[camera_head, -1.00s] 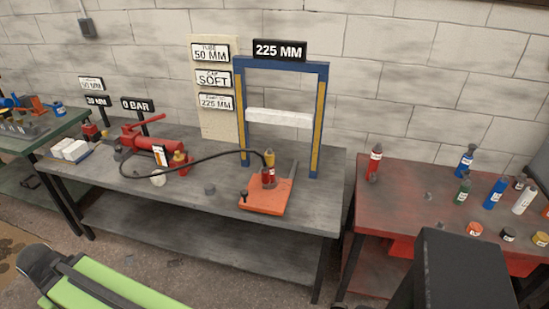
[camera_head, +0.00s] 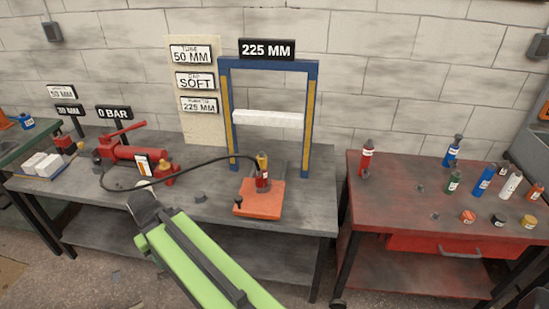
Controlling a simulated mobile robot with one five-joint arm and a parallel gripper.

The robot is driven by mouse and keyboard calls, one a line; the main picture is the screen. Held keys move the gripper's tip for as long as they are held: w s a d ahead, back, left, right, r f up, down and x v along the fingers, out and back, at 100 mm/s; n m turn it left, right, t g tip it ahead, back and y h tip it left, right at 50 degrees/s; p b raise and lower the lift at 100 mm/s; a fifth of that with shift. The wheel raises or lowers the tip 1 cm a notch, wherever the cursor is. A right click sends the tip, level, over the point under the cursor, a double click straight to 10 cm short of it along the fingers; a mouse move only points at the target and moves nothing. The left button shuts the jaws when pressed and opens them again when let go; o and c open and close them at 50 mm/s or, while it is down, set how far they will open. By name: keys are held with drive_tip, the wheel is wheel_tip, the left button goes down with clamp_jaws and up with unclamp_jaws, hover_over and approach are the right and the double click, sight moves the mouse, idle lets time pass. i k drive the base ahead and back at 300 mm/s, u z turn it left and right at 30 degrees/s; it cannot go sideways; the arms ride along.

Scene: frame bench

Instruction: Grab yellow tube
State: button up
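A small yellow tube-like piece (camera_head: 262,162) stands upright on the workbench, just above and behind a red cylinder (camera_head: 262,182). I cannot tell whether the two are joined. The red cylinder stands on an orange plate (camera_head: 258,207) at the foot of the blue frame (camera_head: 314,130). My green arm link reaches in from the bottom, and its dark end is in front of the bench's front edge, left of the orange plate. No gripper fingers show.
A black hose (camera_head: 200,164) runs from the red pump (camera_head: 130,153) to the red cylinder. A white crossbar (camera_head: 268,118) spans the frame above. A red table (camera_head: 400,210) at the right bears several bottles. The bench's front right is mostly clear.

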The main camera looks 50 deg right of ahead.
sight(262, 158)
drive_tip(key=u, duration=0.05)
drive_tip(key=i, duration=1)
drive_tip(key=z, duration=0.05)
